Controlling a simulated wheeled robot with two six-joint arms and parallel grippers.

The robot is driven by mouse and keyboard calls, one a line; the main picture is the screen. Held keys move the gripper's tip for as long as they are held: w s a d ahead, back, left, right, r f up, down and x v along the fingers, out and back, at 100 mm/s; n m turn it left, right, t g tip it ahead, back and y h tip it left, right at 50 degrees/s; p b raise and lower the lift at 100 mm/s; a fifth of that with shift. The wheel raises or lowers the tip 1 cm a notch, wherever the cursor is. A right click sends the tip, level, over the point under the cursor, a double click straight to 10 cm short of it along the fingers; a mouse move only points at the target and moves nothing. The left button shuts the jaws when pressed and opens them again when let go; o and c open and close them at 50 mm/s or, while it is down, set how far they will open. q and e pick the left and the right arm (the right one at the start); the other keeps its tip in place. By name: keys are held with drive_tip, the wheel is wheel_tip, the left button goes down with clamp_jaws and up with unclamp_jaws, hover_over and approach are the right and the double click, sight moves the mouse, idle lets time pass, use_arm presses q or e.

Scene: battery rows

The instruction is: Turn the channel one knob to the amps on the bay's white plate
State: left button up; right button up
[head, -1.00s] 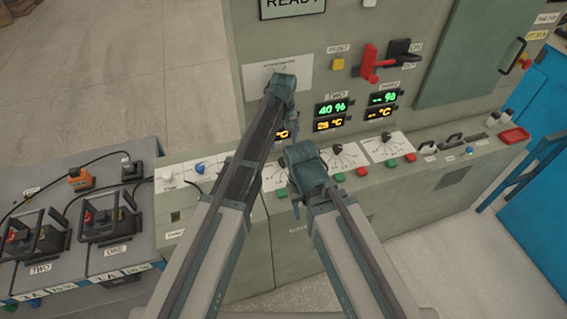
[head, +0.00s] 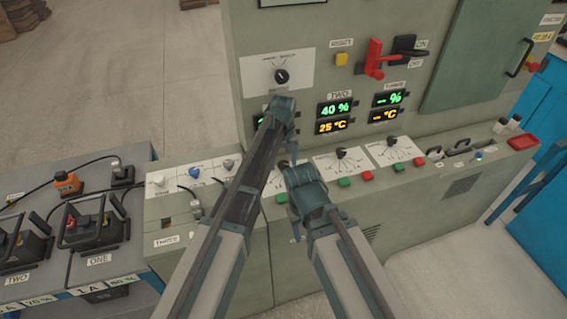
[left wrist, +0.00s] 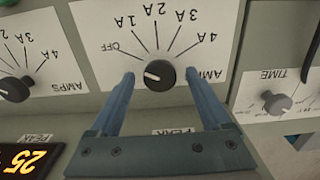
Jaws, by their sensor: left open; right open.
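The channel one amps knob (left wrist: 160,75) is black and round on a white dial (left wrist: 105,20) marked OFF to 4 A. Its pale mark lies on the left, toward OFF, in the left wrist view. In the head view my arm hides it. My left gripper (left wrist: 170,95) is open, one finger on each side below the knob; I cannot tell whether they touch it. In the head view my left gripper (head: 294,155) hangs over the desk. My right gripper (head: 297,228) is open and lower, by the desk front. Bay ONE's white plate (head: 97,290) appears to read 1 A.
Neighbouring knobs are an amps knob (left wrist: 14,90) and a grey TIME knob (left wrist: 278,104). Green and red buttons (head: 367,175) line the desk edge. An upper selector knob (head: 281,76) and a red lever (head: 375,58) are on the upright panel. A battery (head: 97,228) stands in bay ONE.

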use_arm(q)
clamp_jaws()
idle(0.3)
drive_tip(key=shift+m, duration=2.8)
unclamp_jaws()
drive_tip(key=shift+r, duration=0.1)
